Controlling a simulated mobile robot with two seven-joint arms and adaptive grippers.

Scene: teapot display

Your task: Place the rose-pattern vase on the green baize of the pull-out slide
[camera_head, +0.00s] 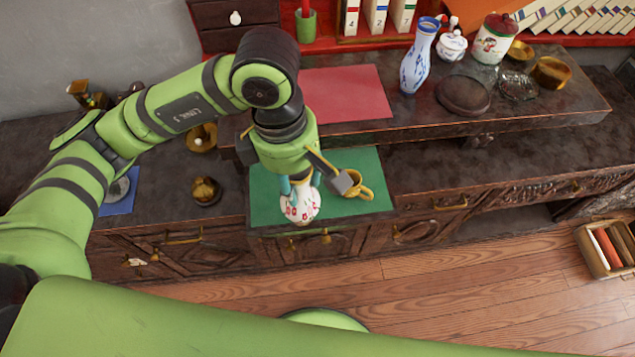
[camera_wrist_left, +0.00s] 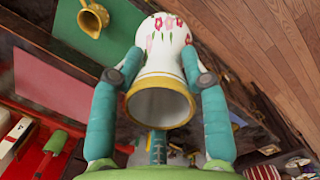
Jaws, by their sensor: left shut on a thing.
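The rose-pattern vase (camera_head: 301,206) is white with red flowers and, in the wrist view, a yellow-banded rim (camera_wrist_left: 160,87). My left gripper (camera_head: 303,183) is shut around it; in the left wrist view its teal fingers (camera_wrist_left: 161,72) press on both sides of the neck, with the open mouth toward the camera. In the head view the vase overlaps the front part of the pull-out slide's green baize (camera_head: 263,202); I cannot tell whether it touches. The baize also shows at upper left in the wrist view (camera_wrist_left: 62,38). My right gripper is not in view.
A yellow jug (camera_head: 356,188) stands on the baize, right of the vase. A raised shelf behind carries a red mat (camera_head: 350,93), a blue-and-white vase (camera_head: 416,60) and several jars. A brown pot (camera_head: 206,190) stands to the left. Wooden floor lies in front.

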